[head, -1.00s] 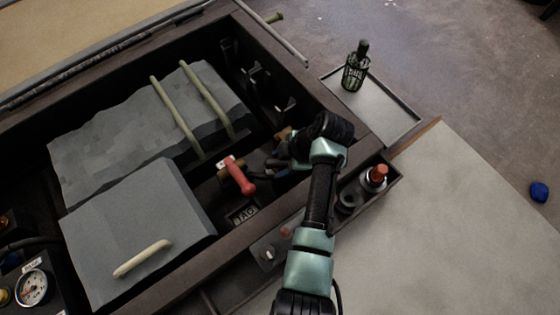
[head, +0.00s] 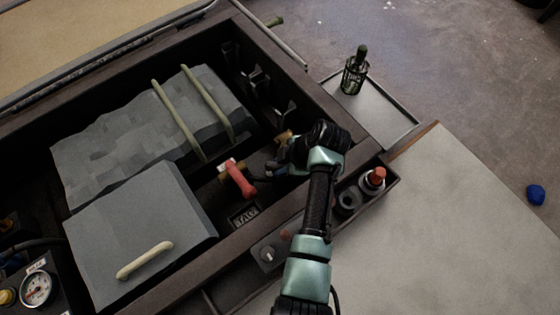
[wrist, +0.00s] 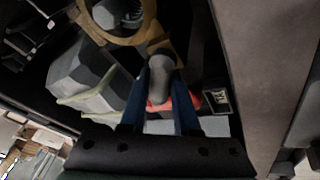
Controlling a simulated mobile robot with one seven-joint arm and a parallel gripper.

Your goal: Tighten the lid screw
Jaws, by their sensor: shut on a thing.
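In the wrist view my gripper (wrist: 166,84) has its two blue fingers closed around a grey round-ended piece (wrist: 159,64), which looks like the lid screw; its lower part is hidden. A brass-coloured ring (wrist: 148,28), seemingly part of the lid fitting, lies just beyond the fingertips, with a grey round piece (wrist: 112,14) inside it. In the head view my gripper (head: 277,165) reaches down into the dark locker, and my wrist hides most of the fitting. Only a small brass bit (head: 285,137) shows beside it.
A red-handled valve (head: 239,179) and a tag plate (head: 244,215) sit close left of my gripper. Grey blocks (head: 130,240) with pale bars fill the locker's left. A narrow tray (head: 390,183) holds a red-topped item (head: 374,179). A dark bottle (head: 355,75) stands on a side shelf.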

